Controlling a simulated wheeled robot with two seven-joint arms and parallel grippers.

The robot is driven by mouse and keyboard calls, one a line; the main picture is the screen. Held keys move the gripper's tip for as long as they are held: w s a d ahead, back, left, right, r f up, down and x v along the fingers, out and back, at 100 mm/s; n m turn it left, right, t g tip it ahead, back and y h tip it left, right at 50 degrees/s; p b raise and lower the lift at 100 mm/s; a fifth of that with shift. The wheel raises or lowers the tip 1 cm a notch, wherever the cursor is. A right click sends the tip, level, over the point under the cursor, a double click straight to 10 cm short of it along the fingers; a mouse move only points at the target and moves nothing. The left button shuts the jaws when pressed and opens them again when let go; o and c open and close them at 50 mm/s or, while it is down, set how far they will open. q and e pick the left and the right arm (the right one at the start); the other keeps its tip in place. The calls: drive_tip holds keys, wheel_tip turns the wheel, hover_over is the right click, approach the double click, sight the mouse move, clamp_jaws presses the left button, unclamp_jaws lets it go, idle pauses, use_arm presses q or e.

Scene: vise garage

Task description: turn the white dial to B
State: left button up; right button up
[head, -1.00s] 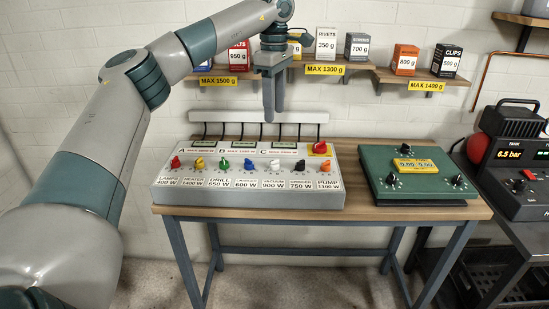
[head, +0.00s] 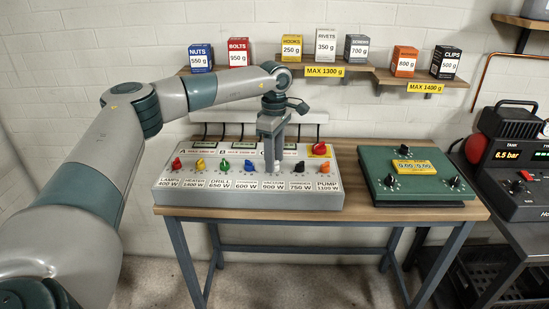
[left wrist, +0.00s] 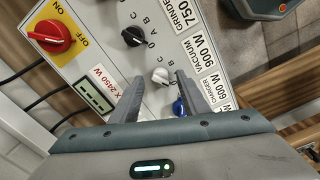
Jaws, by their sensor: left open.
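The white dial (left wrist: 160,75) is on the sloped grey control panel (head: 163,191), above the label VACUUM 900 W. In the left wrist view it sits between the two fingertips of my left gripper (left wrist: 160,80), with a gap on each side. In the head view my left gripper (head: 271,160) points down over the dial and hides most of it. The gripper is open and empty. Small letters surround the dial, but I cannot tell which one it points to. My right gripper is not in view.
A blue dial (left wrist: 180,107) and a black dial (left wrist: 133,36) flank the white one closely. A red ON/OFF switch (left wrist: 50,36) is at the panel's corner. A green box with dials (head: 420,188) stands to the right on the table. Shelves with boxes hang behind.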

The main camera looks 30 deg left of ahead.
use_arm(q)
drive_tip(key=shift+f, duration=0.4)
clamp_jaws()
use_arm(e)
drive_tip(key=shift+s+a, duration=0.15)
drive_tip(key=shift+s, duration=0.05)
